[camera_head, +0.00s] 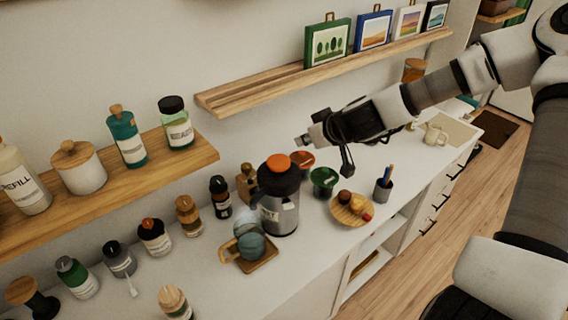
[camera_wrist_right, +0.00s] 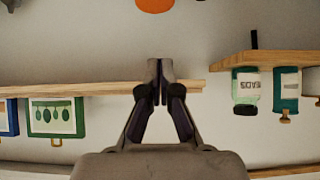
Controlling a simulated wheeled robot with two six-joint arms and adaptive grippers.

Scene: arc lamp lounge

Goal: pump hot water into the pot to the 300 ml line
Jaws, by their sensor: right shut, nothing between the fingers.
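The pump flask (camera_head: 281,213) stands upright on the white counter. It has a steel body, a black top and an orange button (camera_head: 277,163). An orange round shape at the top edge of the right wrist view (camera_wrist_right: 155,4) looks like that button. A bluish rounded pot (camera_head: 251,245) sits on a small wooden tray (camera_head: 262,266) in front of the flask; its volume marks and any water level are too small to tell. My right gripper (camera_head: 303,141) is above and to the right of the flask, apart from it, shut and empty. My left gripper is not in view.
Several bottles and jars stand left of the flask. Green and orange-topped containers, a wooden plate (camera_head: 352,211) with small items and a pen cup (camera_head: 383,190) stand to its right. Wall shelves (camera_head: 330,75) hold pictures and jars behind. Counter space at the front left is partly clear.

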